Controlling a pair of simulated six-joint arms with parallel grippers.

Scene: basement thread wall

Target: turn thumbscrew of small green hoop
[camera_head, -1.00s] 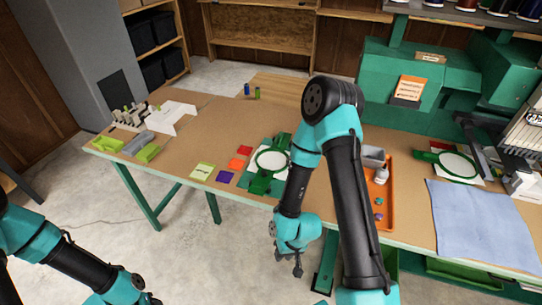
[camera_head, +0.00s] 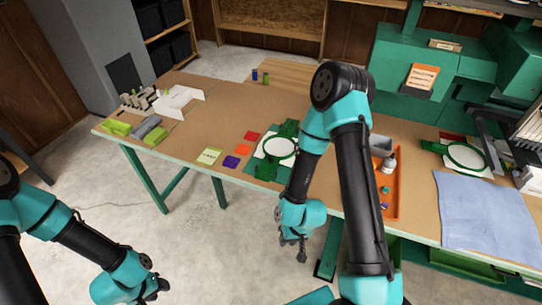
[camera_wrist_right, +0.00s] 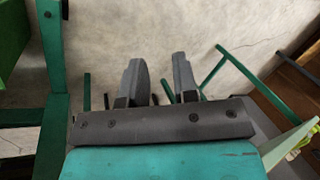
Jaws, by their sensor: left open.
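Two green hoops with white cloth lie on the workbench in the head view. One green hoop (camera_head: 297,154) is at the bench's middle, partly beside my right arm. The other green hoop (camera_head: 485,163) is at the far right, behind a blue cloth. I cannot tell which one is the small hoop, and no thumbscrew can be made out. My right gripper (camera_head: 293,246) hangs in front of the bench edge, empty, its fingers apart in the right wrist view (camera_wrist_right: 157,82). My left gripper (camera_head: 158,290) is open at the lower left, over the floor, away from both hoops.
Coloured squares, including an orange one (camera_head: 243,150), lie left of the middle hoop. An orange tray (camera_head: 397,190) holds a bottle and small items. A blue cloth (camera_head: 485,212) covers the right front. A green machine (camera_head: 400,60) stands behind. The bench's left middle is clear.

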